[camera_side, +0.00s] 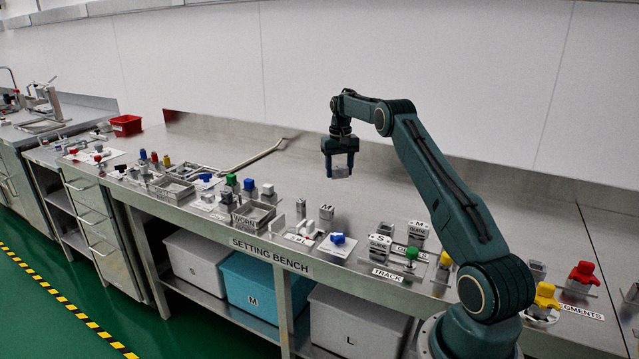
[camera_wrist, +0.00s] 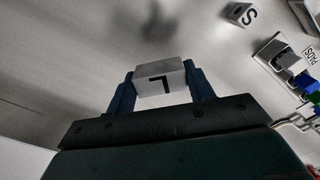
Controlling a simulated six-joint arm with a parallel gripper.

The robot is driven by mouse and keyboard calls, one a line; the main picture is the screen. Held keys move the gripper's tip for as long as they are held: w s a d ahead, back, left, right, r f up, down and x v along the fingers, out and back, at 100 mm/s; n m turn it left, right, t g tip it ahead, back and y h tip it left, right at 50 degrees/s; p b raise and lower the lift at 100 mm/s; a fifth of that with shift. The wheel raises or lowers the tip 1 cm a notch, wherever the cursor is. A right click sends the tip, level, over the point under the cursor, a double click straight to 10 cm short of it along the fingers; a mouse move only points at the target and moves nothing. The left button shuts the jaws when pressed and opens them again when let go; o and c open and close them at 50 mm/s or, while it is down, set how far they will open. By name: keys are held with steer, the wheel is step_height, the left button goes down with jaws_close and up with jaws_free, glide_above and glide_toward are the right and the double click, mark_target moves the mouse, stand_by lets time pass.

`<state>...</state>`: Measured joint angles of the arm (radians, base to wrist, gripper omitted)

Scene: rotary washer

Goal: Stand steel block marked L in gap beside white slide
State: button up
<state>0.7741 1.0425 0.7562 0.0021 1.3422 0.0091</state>
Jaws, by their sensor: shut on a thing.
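The steel block marked L (camera_wrist: 160,80) is between the two fingers of my gripper (camera_wrist: 160,92), its black L facing the wrist camera. In the side view my gripper (camera_side: 340,160) holds the block (camera_side: 341,172) well above the bench, apart from everything below it. I cannot surely pick out the white slide or its gap. Small pale parts lie near the bench's front, by a blue-knobbed piece (camera_side: 338,238).
Two steel blocks (camera_side: 326,212) stand on the steel bench (camera_side: 255,160); one marked S (camera_wrist: 242,14) shows in the wrist view. The bench's back is largely clear.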

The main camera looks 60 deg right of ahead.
mark_target(339, 167)
steer(key=shift+f, duration=3.95)
steer(key=shift+f, duration=0.15)
steer(key=o, duration=1.3)
step_height(339, 167, up, 12)
steer(key=shift+r, duration=0.1)
